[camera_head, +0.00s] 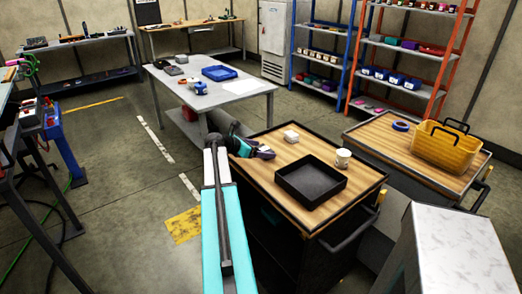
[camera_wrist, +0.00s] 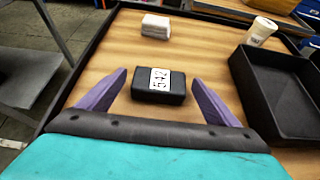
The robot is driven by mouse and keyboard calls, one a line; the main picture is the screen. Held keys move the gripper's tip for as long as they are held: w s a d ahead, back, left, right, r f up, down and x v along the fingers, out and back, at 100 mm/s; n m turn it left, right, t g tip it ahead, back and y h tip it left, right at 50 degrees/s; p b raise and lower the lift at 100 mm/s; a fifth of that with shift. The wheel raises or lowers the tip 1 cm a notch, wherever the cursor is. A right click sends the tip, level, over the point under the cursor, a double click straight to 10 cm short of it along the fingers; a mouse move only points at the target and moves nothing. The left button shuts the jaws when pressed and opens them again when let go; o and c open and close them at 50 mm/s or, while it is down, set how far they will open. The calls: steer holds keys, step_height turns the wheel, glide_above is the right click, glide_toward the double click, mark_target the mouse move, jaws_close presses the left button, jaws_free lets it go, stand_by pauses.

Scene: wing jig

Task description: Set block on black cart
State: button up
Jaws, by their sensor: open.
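A black block (camera_wrist: 146,97) with a white label reading what looks like 542 lies flat on the wooden top of the black cart (camera_wrist: 75,92). The cart (camera_head: 335,215) stands in the middle right of the head view. My gripper (camera_head: 266,152) is over the left edge of the cart top. In the wrist view my gripper (camera_wrist: 160,76) is open, with one purple finger on each side of the block and a visible gap to both. In the head view I cannot make out the block apart from the gripper.
A second cart (camera_head: 375,135) with a yellow basket (camera_head: 445,148) stands to the right. A grey table (camera_head: 245,87) is behind.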

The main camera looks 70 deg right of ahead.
steer(key=shift+r, duration=0.15)
steer(key=b+v, duration=0.2)
steer(key=v, duration=1)
stand_by(0.5)
